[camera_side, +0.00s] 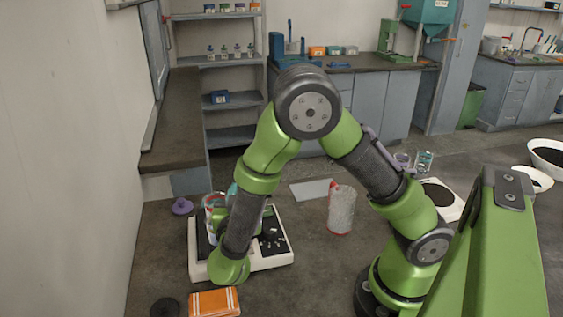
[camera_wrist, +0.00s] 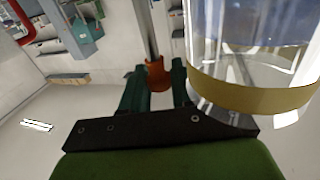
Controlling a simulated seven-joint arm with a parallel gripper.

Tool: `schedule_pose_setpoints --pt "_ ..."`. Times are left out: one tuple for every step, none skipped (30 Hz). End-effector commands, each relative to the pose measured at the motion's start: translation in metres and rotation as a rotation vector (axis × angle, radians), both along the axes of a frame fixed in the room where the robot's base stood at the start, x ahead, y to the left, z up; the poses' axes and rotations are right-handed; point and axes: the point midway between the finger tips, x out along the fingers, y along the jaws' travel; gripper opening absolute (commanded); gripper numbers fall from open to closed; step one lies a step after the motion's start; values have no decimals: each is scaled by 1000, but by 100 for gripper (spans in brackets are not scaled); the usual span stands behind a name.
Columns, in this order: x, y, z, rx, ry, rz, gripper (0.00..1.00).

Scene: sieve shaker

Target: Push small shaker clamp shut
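The small shaker (camera_side: 275,252) is a white-based machine on the bench at the left of the side view. My forearm covers much of it. Clear sieve cylinders stand on it, partly hidden. In the wrist view a clear cylinder with a tan band (camera_wrist: 250,94) fills the upper right. An orange-ended clamp (camera_wrist: 157,76) on a grey rod shows at the fingertips. My gripper (camera_wrist: 157,82) has its two dark green fingers apart, with the orange end between or just beyond their tips. I cannot tell whether they touch it. In the side view the fingers are hidden.

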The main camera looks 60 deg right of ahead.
Motion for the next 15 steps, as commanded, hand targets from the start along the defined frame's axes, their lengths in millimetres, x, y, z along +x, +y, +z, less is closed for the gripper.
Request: schedule_pose_setpoints --pt "0 0 0 0 1 0 2" --pt "0 0 0 0 1 0 0" --pt "0 0 0 0 1 0 0" --pt "0 0 0 0 1 0 0" --pt "0 0 0 -2 1 0 0" --pt "0 0 0 -2 1 0 0" --pt "0 0 0 -2 1 0 0" --pt "0 0 0 -2 1 0 0" --pt "2 2 0 -2 1 0 0" --pt "4 4 0 -2 1 1 0" --pt "7 7 0 -1 0 2 0" --pt "11 11 0 -2 -1 3 0" --pt "13 14 0 -2 0 2 0" --pt "16 16 0 -2 0 1 0" --pt "18 18 1 -2 -1 1 0"
